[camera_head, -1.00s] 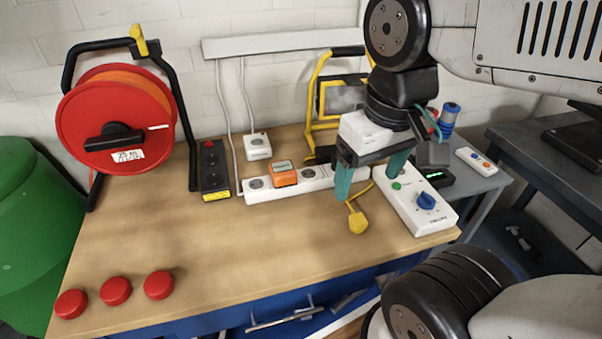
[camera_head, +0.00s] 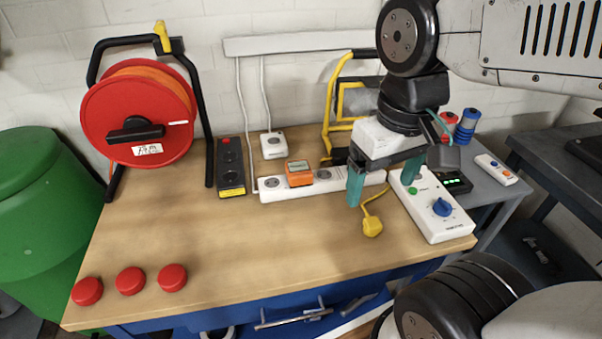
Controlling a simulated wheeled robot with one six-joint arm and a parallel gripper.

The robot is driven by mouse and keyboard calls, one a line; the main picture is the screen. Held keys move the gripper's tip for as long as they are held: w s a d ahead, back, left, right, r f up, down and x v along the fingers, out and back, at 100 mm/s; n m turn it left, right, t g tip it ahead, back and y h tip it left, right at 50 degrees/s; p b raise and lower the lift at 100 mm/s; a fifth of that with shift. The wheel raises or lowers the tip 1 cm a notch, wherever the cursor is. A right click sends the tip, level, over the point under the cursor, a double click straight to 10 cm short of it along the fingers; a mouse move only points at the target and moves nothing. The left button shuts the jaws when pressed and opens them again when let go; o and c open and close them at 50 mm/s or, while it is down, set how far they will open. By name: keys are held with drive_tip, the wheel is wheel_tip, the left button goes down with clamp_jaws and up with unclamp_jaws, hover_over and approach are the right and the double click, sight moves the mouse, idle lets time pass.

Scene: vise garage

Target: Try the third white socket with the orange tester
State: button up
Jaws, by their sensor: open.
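The orange tester (camera_head: 299,174) with a small display sits on the white socket strip (camera_head: 322,182), near its left end. One bare socket (camera_head: 272,184) shows to the left of the tester, and more of the strip shows to its right. My gripper (camera_head: 383,182) is open, its teal fingers pointing down near the strip's right end. It is to the right of the tester and apart from it. The gripper and its fingers hide part of the strip's right end.
A yellow plug (camera_head: 372,226) on a cord lies in front of my gripper. A white box with a blue knob (camera_head: 441,206) stands to the right. A black strip (camera_head: 231,168), a red cable reel (camera_head: 137,113) and three red caps (camera_head: 130,280) are left. The front middle of the tabletop is clear.

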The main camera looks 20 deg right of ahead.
drive_tip(key=w+a+f+m+g, duration=0.1)
drive_tip(key=w+f, duration=0.2)
drive_tip(key=w, duration=0.7)
drive_tip(key=w+a+f+g, duration=0.15)
drive_tip(key=w+f, duration=0.25)
drive_tip(key=w, duration=0.6)
drive_tip(key=m+t, duration=0.1)
drive_tip(key=t, duration=0.1)
hover_over(298, 166)
drive_tip(key=shift+r, duration=0.35)
drive_tip(key=shift+s, duration=0.1)
drive_tip(key=shift+f, duration=4.55)
drive_tip(key=c, duration=1.6)
drive_tip(key=shift+r, duration=3.05)
